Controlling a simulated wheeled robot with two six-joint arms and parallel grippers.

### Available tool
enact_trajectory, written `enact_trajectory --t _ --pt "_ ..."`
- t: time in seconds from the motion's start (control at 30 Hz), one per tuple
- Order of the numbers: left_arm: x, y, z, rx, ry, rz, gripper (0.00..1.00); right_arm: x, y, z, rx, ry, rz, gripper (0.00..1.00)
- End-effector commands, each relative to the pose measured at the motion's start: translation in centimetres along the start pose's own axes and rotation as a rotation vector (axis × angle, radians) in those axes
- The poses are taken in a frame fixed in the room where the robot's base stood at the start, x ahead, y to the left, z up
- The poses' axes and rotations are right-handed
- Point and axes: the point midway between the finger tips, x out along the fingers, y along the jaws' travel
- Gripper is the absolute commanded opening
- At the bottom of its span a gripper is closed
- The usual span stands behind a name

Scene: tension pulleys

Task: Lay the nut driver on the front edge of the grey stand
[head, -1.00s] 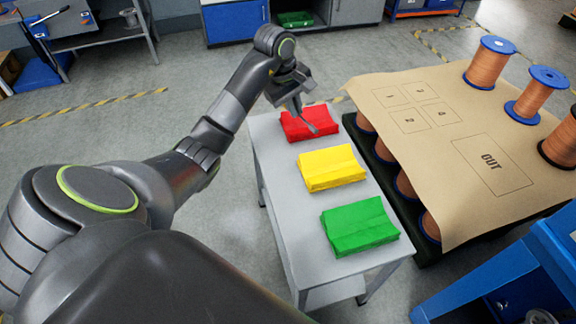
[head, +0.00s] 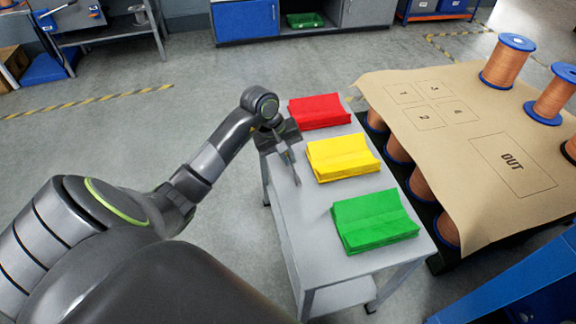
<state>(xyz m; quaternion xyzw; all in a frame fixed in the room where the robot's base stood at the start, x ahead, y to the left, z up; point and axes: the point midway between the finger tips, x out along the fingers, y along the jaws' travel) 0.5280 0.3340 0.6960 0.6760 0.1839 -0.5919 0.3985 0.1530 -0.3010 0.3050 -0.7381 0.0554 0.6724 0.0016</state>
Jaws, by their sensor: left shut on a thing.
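The grey stand (head: 300,232) is a narrow table running from the back towards me, with folded red, yellow and green cloths along its right side. My left gripper (head: 293,172) is over the stand's left strip, just left of the yellow cloth, pointing down. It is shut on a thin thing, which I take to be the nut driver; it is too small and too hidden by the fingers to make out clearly. No other nut driver shows. I cannot tell whether it touches the stand. My right gripper is not in view.
The red cloth (head: 319,111), yellow cloth (head: 342,158) and green cloth (head: 374,221) lie in a row. A brown sheet (head: 460,150) marked OUT covers copper spools to the right, with more spools (head: 508,62) on top. The stand's left strip near me is bare.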

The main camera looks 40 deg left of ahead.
Motion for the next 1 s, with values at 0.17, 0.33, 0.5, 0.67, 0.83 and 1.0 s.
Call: enact_trajectory --t 0.17,0.33,0.5,0.67,0.83,1.0 --pt "1.6 -0.5 0.0 -0.001 -0.001 -0.001 0.00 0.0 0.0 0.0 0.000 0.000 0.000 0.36" --pt "3.6 -1.2 0.0 -0.001 0.000 -0.001 0.00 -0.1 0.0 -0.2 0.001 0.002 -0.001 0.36" --pt "3.7 -1.2 -0.1 0.001 0.002 0.000 0.00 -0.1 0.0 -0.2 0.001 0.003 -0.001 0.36" --pt "3.8 -1.3 -0.1 0.001 0.002 0.000 0.00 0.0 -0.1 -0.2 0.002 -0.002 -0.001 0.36" --pt "3.8 -1.3 -0.1 0.000 0.002 0.000 0.14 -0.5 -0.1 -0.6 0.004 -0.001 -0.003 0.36" --pt "3.8 -1.3 -0.1 0.000 0.002 -0.001 0.28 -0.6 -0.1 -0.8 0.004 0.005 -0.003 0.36"
